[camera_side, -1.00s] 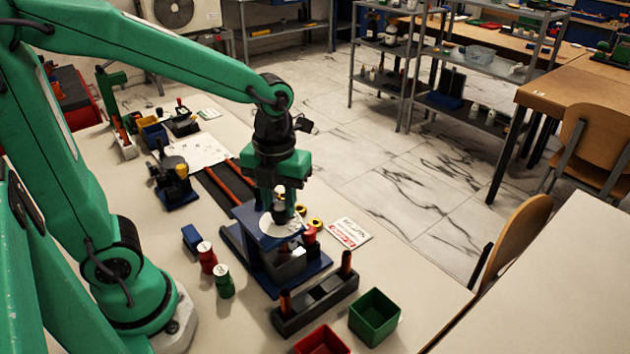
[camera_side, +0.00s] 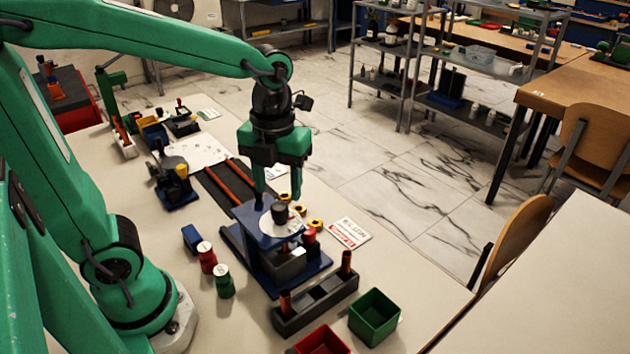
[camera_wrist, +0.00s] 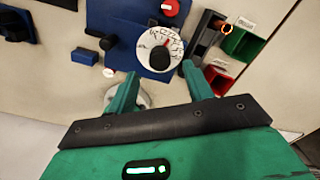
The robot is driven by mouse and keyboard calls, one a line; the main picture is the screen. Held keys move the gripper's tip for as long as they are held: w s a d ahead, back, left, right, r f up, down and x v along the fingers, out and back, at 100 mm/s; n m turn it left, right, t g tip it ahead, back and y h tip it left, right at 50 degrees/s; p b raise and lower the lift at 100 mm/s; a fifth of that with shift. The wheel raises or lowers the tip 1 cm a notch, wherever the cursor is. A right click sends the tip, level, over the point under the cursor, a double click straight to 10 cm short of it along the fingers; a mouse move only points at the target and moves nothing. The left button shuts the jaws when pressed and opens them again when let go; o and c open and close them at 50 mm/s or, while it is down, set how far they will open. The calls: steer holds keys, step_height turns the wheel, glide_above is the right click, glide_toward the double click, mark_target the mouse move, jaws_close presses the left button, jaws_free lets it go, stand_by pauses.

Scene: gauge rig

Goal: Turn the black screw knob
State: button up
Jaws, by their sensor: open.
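The black screw knob (camera_side: 279,212) stands upright at the centre of a white dial (camera_side: 284,226) on top of the blue gauge rig (camera_side: 256,240). In the wrist view the black knob (camera_wrist: 160,58) shows from above, with the marked white dial (camera_wrist: 142,47) around it. My gripper (camera_side: 278,196) is above and just behind the knob in the side view, fingers pointing down, apart and empty. In the wrist view its two green fingers (camera_wrist: 158,82) are spread, with the knob ahead of them, roughly midway. No contact with the knob shows.
Red (camera_side: 207,257) and green (camera_side: 224,281) capped pieces and a blue block (camera_side: 191,238) stand left of the rig. A dark rack (camera_side: 315,302) with upright rods, a green bin (camera_side: 374,316) and a red bin (camera_side: 322,341) stand in front. A printed card (camera_side: 343,233) lies to the right.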

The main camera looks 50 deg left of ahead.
mark_target(279, 206)
steer(key=shift+r, duration=1.9)
steer(key=s+a+n+t, duration=0.2)
steer(key=n, duration=1.2)
steer(key=s+a+n+t, duration=0.2)
steer(key=s+n+t, duration=0.1)
steer(key=n, duration=1.2)
steer(key=shift+s+n+t, duration=0.3)
